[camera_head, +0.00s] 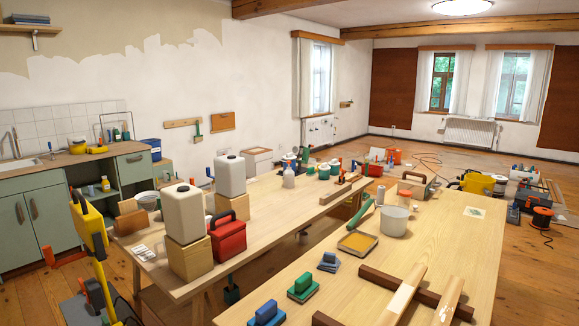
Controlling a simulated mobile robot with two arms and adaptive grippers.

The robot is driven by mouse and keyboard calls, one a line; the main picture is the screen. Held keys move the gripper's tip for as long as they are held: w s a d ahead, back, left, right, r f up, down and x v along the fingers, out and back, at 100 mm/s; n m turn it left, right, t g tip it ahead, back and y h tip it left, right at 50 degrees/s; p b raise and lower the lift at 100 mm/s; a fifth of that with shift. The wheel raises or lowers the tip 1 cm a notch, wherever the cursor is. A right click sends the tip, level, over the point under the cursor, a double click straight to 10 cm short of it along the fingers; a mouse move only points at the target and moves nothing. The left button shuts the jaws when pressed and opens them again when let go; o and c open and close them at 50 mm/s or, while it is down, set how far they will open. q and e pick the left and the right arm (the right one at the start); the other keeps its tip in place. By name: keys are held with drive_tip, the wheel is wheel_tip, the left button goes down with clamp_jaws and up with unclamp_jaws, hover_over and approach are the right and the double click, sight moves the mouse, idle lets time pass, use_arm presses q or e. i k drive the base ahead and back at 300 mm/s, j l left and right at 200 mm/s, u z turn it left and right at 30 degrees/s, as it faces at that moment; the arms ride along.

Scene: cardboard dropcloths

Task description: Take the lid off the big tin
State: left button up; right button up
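Neither of my grippers is in view. I cannot pick out a big tin with a lid for certain. A white round bucket (395,220) stands upright on the near right table, and I cannot make out a lid on it. A few small pots (324,172) with green and white sides stand at the back of the left table, too small to tell their lids. A blue round container (152,149) stands by the far end of the green kitchen counter (95,158).
The left table (262,203) holds two white canisters (180,211) on boxes and a red case (228,238). The right table (447,240) holds a yellow tray (358,242), sanding blocks and crossed wooden bars. A tall yellow object (89,232) stands at left. Tools and cables clutter the floor at right.

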sight(290, 156)
drive_tip(key=i+j+u, duration=0.25)
drive_tip(key=j+u, duration=0.15)
drive_tip(key=i+j+u, duration=0.7)
drive_tip(key=u, duration=0.15)
drive_tip(key=i+j+u, duration=0.4)
drive_tip(key=i+l+u, duration=0.1)
drive_tip(key=i+u, duration=0.3)
drive_tip(key=i+j, duration=0.1)
drive_tip(key=i, duration=0.6)
drive_tip(key=i+j, duration=0.15)
drive_tip(key=i, duration=0.6)
drive_tip(key=i+j, duration=0.1)
drive_tip(key=i, duration=0.6)
drive_tip(key=i+l+z, duration=0.25)
drive_tip(key=i+z, duration=0.2)
drive_tip(key=i+l+z, duration=0.1)
drive_tip(key=i+z, duration=0.35)
drive_tip(key=i+j+z, duration=0.15)
drive_tip(key=i+z, duration=0.3)
drive_tip(key=i+j+z, duration=0.3)
drive_tip(key=i+z, duration=0.15)
drive_tip(key=i, duration=0.15)
drive_tip(key=i+l+z, duration=0.25)
drive_tip(key=i+z, duration=0.55)
drive_tip(key=i, duration=0.25)
drive_tip(key=i+z, duration=0.4)
drive_tip(key=i, duration=0.15)
drive_tip(key=i+j+z, duration=0.4)
drive_tip(key=i+l, duration=0.1)
